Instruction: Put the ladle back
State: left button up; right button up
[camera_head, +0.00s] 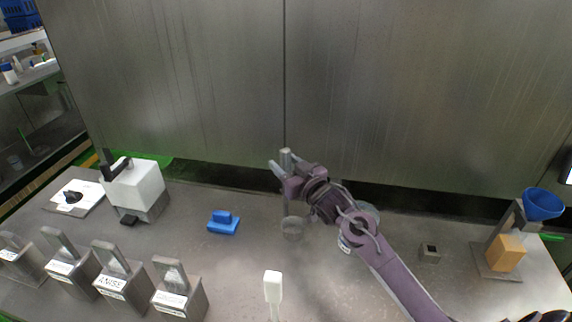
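The ladle (292,228) appears as a grey metal cup at the foot of an upright grey handle. It hangs at the middle of the table, and I cannot tell whether the cup touches the tabletop. My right gripper (281,168) reaches in from the lower right, with its fingers around the upper part of the handle. It appears shut on it, though the wrist partly hides the grip. My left gripper is not in view.
Several labelled metal containers (121,287) with upright handles line the front left. A white box machine (137,188) stands behind them. A blue block (223,222), a small grey block with a dark opening (430,253) and a blue funnel (541,203) on a stand share the table.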

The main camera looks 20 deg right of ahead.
jog(key=shift+r, duration=0.1)
jog(key=s+d+b, duration=0.1)
jog(key=s+b, duration=0.2)
jog(key=s, duration=0.9)
jog(key=shift+d, duration=0.35)
jog(key=shift+r, duration=0.1)
